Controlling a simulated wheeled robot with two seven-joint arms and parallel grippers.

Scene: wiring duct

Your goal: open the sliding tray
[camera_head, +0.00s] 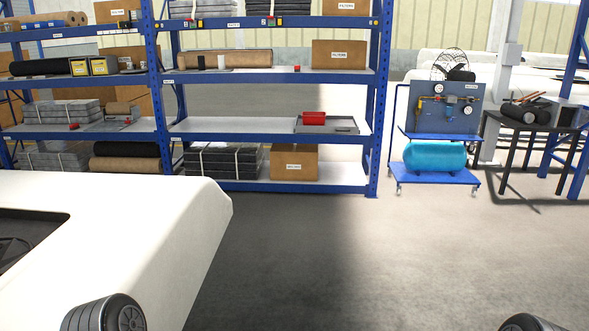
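A flat grey tray (344,125) lies on the middle shelf of the blue rack, at the shelf's right end near the upright. A small red bin (314,118) stands on or just behind its left part; I cannot tell which. The tray is small in view, and any slide or handle on it is too small to make out. Neither of my grippers shows. Only dark rounded parts, which look like my arms, show at the bottom left and bottom right edges.
The blue rack (378,95) holds boxes, rolls and stacked grey packs. A cardboard box (295,162) is below the tray. A large white body (150,225) fills the lower left. A blue cart (436,178) and dark table (535,122) stand right. The floor ahead (330,245) is clear.

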